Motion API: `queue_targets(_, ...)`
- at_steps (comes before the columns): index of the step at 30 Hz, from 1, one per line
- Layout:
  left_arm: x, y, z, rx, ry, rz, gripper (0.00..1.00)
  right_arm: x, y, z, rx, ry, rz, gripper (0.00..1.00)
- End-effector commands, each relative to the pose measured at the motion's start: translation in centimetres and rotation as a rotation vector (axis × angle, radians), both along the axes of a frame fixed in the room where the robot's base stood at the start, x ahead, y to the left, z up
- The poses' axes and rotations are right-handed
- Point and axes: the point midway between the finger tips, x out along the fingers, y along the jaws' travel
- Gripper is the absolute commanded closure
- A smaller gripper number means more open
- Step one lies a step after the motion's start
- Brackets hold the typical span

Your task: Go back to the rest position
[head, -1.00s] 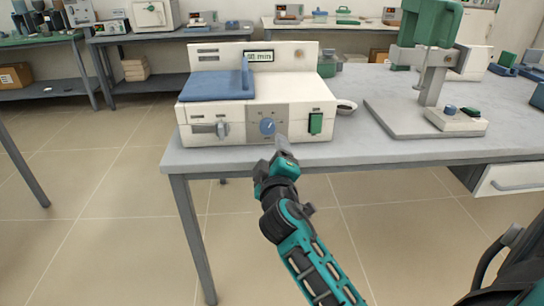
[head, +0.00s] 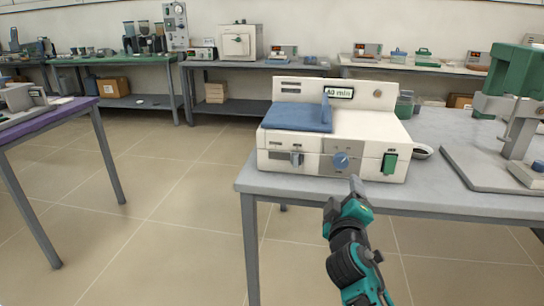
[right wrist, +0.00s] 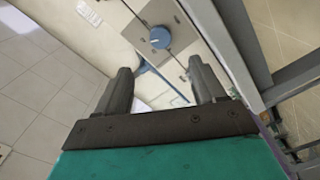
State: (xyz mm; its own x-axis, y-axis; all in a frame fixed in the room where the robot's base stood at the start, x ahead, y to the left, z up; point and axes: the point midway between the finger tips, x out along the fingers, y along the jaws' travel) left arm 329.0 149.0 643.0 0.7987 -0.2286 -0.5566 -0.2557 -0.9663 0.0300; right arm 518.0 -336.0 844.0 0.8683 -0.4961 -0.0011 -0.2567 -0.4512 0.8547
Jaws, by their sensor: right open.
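My right gripper (head: 355,188) is in front of the table's front edge, just below the white device (head: 350,123) with the blue lid (head: 297,117). In the right wrist view its two dark fingers (right wrist: 165,88) stand apart with nothing held between them. The blue dial (head: 341,160) on the device's front panel is just above the gripper in the head view; it also shows beyond the fingers in the right wrist view (right wrist: 160,38). The gripper looks clear of the dial. The display (head: 339,92) reads what looks like 40 min. My left gripper is not in view.
A purple-topped table (head: 60,122) stands at the left. Open tiled floor lies between the tables. Benches with equipment line the back wall.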

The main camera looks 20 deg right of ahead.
Motion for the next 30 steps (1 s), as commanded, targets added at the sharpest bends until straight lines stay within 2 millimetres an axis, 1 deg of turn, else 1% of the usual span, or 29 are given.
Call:
queue_targets(2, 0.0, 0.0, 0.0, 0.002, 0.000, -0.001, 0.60, 0.0, 0.1, -0.1, 0.002, 0.001, 0.002, 0.31)
queue_targets(4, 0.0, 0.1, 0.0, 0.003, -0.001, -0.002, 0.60, -0.3, 0.5, -0.8, 0.021, 0.011, 0.018, 0.31)
queue_targets(5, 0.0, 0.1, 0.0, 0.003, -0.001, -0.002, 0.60, -0.5, 0.8, -1.5, 0.039, 0.020, 0.033, 0.31)
queue_targets(8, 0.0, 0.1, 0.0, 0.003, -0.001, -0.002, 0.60, -1.8, 2.9, -4.9, 0.148, 0.068, 0.110, 0.31)
queue_targets(9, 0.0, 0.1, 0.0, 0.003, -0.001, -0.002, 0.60, -2.7, 4.2, -6.7, 0.214, 0.094, 0.151, 0.31)
queue_targets(11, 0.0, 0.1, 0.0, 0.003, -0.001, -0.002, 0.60, -4.6, 6.4, -9.6, 0.332, 0.141, 0.215, 0.31)
queue_targets(12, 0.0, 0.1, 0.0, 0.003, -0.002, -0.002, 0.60, -6.0, 7.9, -11.5, 0.417, 0.175, 0.254, 0.31)
queue_targets(14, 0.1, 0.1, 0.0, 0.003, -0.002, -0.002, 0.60, -8.2, 10.1, -13.8, 0.543, 0.220, 0.303, 0.31)
queue_targets(15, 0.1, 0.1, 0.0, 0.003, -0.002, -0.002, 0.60, -9.8, 11.5, -15.2, 0.624, 0.251, 0.328, 0.31)
queue_targets(17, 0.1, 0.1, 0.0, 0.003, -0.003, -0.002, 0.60, -12.1, 13.5, -16.9, 0.743, 0.294, 0.358, 0.31)
queue_targets(18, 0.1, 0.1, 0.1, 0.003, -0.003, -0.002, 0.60, -13.7, 14.7, -17.8, 0.821, 0.322, 0.371, 0.31)
queue_targets(20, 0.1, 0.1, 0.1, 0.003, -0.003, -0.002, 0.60, -16.1, 16.5, -19.0, 0.936, 0.362, 0.386, 0.31)
queue_targets(21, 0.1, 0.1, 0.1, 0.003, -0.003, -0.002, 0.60, -17.7, 17.6, -19.7, 1.011, 0.388, 0.391, 0.31)
queue_targets(22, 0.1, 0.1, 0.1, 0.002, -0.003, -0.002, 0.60, -18.9, 18.5, -20.1, 1.069, 0.408, 0.392, 0.31)
queue_targets(23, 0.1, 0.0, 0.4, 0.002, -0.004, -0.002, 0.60, -19.8, 19.1, -20.1, 1.115, 0.421, 0.392, 0.31)
queue_targets(24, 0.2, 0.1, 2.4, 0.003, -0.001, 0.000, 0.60, -19.1, 18.5, -18.0, 1.093, 0.405, 0.389, 0.31)
queue_targets(30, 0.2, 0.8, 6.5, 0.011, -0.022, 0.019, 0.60, -19.5, 17.4, -14.6, 1.072, 0.400, 0.366, 0.31)
